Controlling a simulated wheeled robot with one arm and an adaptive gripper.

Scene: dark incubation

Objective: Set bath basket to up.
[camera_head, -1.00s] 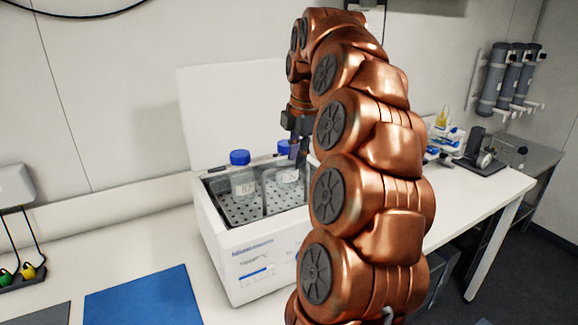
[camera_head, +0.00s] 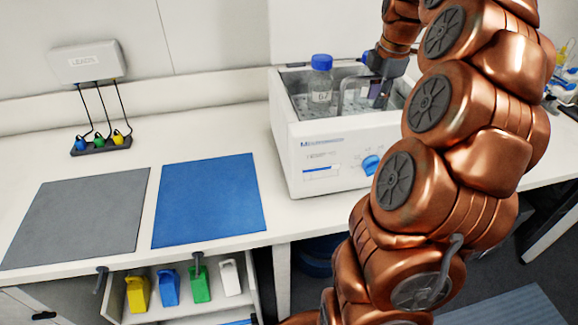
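The white water bath (camera_head: 335,150) stands on the bench with its top open. Inside is the grey perforated basket, with a thin grey handle (camera_head: 342,97) rising above the bath's interior. A bottle (camera_head: 320,88) with a blue cap stands upright in the bath, left of the handle. My gripper (camera_head: 378,98) reaches down into the bath's right part, just right of the handle. Its fingers are small and dark here, so I cannot tell whether they are open, shut or touching the handle. No second bottle is distinguishable; my gripper and arm cover part of the bath.
A blue dial (camera_head: 371,165) is on the bath's front. A grey mat (camera_head: 80,215) and a blue mat (camera_head: 208,200) lie to the left. A leads box (camera_head: 87,62) hangs on the wall. An open drawer (camera_head: 250,285) below holds several coloured pieces. My arm fills the right side.

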